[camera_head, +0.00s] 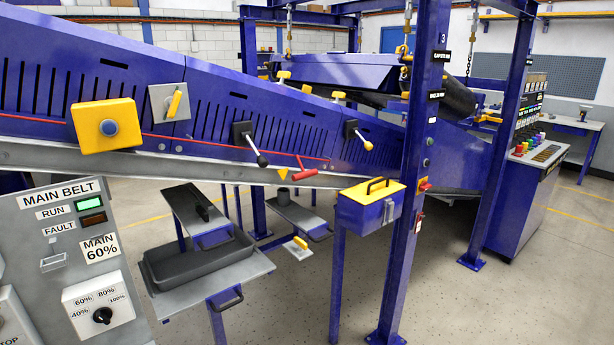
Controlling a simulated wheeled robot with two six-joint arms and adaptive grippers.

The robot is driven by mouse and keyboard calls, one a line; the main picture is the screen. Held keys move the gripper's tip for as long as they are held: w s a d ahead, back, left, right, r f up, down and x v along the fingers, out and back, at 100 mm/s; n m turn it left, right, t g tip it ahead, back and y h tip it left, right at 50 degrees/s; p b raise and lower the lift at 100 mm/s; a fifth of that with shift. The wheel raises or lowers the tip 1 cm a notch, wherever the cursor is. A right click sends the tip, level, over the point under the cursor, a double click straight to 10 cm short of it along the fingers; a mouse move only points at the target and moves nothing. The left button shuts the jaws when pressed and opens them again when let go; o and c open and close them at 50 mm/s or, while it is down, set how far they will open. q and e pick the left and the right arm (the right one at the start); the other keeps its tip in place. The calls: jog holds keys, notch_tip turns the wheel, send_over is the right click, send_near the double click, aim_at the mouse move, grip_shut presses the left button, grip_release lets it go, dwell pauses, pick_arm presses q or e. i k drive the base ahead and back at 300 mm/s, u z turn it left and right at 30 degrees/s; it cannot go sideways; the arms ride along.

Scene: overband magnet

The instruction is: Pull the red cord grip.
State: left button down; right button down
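A red grip (305,174) hangs at the lower edge of the blue conveyor side (215,100), right of the picture's middle-left. It looks like a short red bar, tilted, at the thin red cord (180,137) that runs along the conveyor side. A small yellow triangular tag (283,175) is just left of the grip. Neither of my grippers shows in this view, and nothing is seen touching the grip.
The grey main belt panel (30,235) stands at the front left. A table with a dark tray (160,275) is below the conveyor. A blue-yellow box (370,203) and blue post (405,220) stand right of the grip. Levers (248,145) project from the conveyor. Floor is open at right.

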aim_at(313, 171)
jog(key=z, duration=0.55)
jog(key=k, duration=1.3)
jog(key=z, duration=1.05)
jog(key=i, duration=2.55)
jog(key=u, duration=0.5)
jog(key=i, duration=1.25)
jog(key=u, duration=1.8)
jog(key=i, duration=0.65)
jog(key=u, duration=0.55)
